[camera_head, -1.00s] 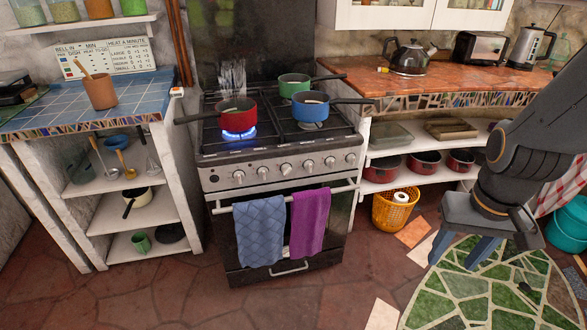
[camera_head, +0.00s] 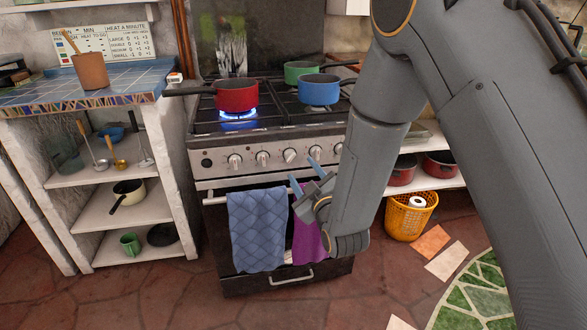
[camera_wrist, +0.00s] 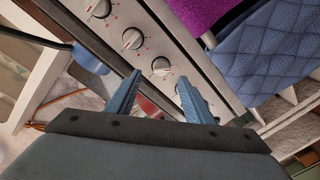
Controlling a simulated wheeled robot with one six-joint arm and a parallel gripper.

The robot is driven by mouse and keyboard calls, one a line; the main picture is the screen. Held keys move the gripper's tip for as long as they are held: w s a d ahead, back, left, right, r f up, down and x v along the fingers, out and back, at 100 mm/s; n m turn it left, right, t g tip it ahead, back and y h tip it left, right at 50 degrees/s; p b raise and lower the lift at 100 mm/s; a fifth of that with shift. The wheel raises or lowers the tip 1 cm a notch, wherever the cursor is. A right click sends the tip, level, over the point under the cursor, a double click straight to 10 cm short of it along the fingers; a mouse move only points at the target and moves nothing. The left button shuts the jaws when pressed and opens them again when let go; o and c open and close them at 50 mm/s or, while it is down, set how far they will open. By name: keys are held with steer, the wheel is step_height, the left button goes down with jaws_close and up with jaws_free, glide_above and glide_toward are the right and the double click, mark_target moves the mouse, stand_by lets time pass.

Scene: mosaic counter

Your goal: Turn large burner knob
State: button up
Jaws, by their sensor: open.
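Several pale round knobs (camera_head: 289,155) line the front panel of the stove (camera_head: 207,160); the frames do not show which is the large burner's. My gripper (camera_head: 303,171) is open and empty in front of the panel, right of centre, just below the knob row. In the wrist view, my gripper (camera_wrist: 159,77) has its blue fingers spread, with one knob (camera_wrist: 162,66) appearing between the tips; I see no contact. Two more knobs (camera_wrist: 132,38) show up and to the left. My arm hides part of the stove's right side.
A blue flame (camera_head: 238,114) burns by the red pot (camera_head: 237,94). A blue pot (camera_head: 318,90) and a green pot (camera_head: 302,69) also stand on the hob. A blue towel (camera_head: 257,230) and a purple towel (camera_head: 306,238) hang on the oven rail, close to my gripper.

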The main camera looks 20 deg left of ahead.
mark_target(291, 158)
steer(key=x, duration=0.8)
steer(key=shift+s+a+r, duration=0.2)
steer(key=shift+s+a, duration=0.05)
steer(key=shift+a, duration=0.05)
steer(key=c, duration=1)
